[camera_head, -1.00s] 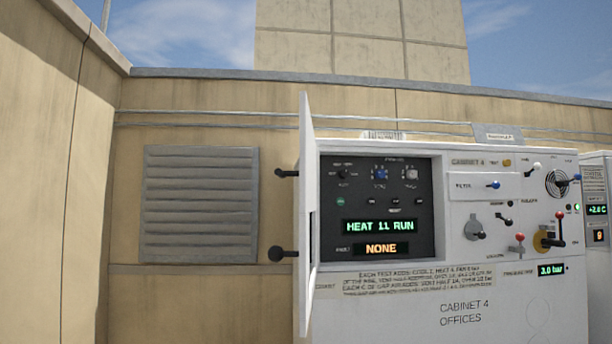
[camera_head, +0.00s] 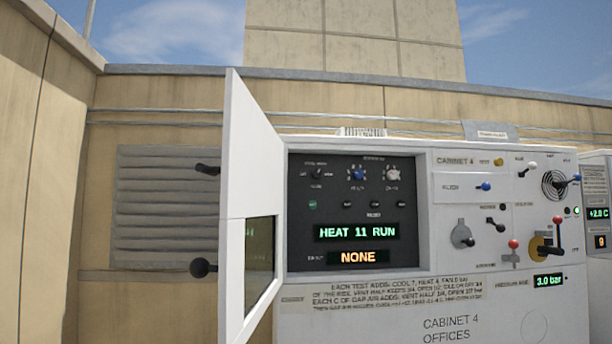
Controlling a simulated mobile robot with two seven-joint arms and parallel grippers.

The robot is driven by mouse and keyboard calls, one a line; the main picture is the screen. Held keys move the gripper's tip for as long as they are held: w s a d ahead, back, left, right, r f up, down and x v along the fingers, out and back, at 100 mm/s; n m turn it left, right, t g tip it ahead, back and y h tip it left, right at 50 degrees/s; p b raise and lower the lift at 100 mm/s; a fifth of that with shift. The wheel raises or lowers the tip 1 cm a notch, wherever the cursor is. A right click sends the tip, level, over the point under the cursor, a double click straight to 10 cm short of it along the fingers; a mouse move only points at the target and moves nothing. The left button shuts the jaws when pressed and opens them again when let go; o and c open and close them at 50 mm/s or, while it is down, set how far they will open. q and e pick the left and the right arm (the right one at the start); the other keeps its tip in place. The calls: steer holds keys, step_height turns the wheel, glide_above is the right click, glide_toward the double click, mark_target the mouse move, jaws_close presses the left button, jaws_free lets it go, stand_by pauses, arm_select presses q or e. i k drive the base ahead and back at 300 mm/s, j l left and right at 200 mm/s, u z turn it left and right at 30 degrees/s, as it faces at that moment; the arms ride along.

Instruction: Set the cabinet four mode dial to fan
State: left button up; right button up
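Cabinet four (camera_head: 455,310) is a white unit labelled "CABINET 4 OFFICES". Its recessed dark control panel (camera_head: 300,235) is exposed, with the white door (camera_head: 238,180) swung open to the left. The mode dial (camera_head: 316,174) looks like the small dark knob at the panel's upper left; its labels are too small to read surely. The green display (camera_head: 357,232) reads "HEAT 11 RUN" and the orange display (camera_head: 358,258) reads "NONE". A blue knob (camera_head: 358,174) and a pale knob (camera_head: 393,174) sit to the right of the dark knob. Neither gripper is in view.
The door carries two black handles (camera_head: 203,267) on its outer side. Levers (camera_head: 557,235) and a grey rotary handle (camera_head: 462,237) stick out right of the panel. Another cabinet (camera_head: 597,215) stands at the right edge. A louvred vent (camera_head: 165,205) is on the wall behind.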

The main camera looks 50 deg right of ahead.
mark_target(316, 173)
steer(key=l+u, duration=0.1)
steer(key=l, duration=0.5)
steer(key=k+l+u, duration=0.15)
steer(key=l, duration=0.45)
steer(key=l+u, duration=0.1)
steer(key=l, duration=0.45)
